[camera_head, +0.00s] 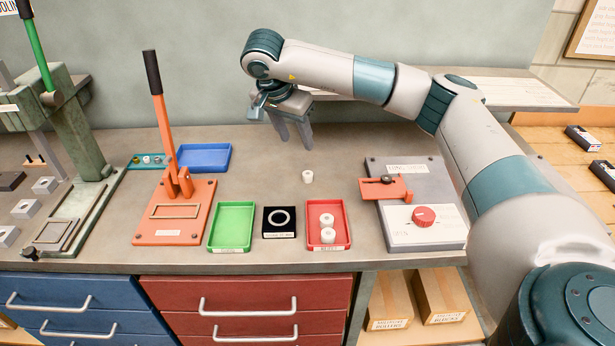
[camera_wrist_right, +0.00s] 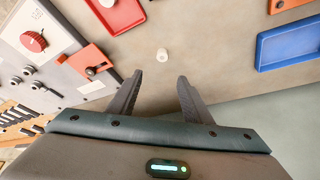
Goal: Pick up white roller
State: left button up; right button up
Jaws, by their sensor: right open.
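A small white roller (camera_head: 307,176) stands alone on the bare grey bench top, behind the red tray. It also shows in the right wrist view (camera_wrist_right: 162,54), ahead of the fingertips and between their lines. My right gripper (camera_head: 296,146) hangs above the bench, behind the roller, with its fingers pointing down. In the right wrist view its two fingers (camera_wrist_right: 158,78) are apart with nothing between them. Two more white rollers (camera_head: 327,227) sit in the red tray (camera_head: 313,241). My left gripper is not in view.
A green tray (camera_head: 232,227), a black pad with a ring (camera_head: 279,222) and a blue tray (camera_head: 204,158) lie to the left. A grey panel with a red knob (camera_head: 424,216) lies right. Bench around the roller is clear.

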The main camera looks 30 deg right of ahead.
jog(key=s+p+x, duration=0.1)
jog(key=p+x, duration=0.1)
jog(key=x, duration=0.1)
jog(key=p, duration=0.2)
send_over(308, 177)
jog(key=a, duration=0.1)
jog(key=f, duration=0.6)
jog(key=shift+s+a+f, duration=0.2)
jog(key=shift+f, duration=0.15)
jog(key=shift+d+f, duration=0.1)
jog(key=shift+f, duration=0.2)
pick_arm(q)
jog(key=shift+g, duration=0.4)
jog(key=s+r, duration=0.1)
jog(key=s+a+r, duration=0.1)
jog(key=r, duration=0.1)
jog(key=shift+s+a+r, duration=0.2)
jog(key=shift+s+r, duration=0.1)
pick_arm(e)
jog(key=shift+w+f, duration=0.1)
jog(key=shift+f, duration=0.1)
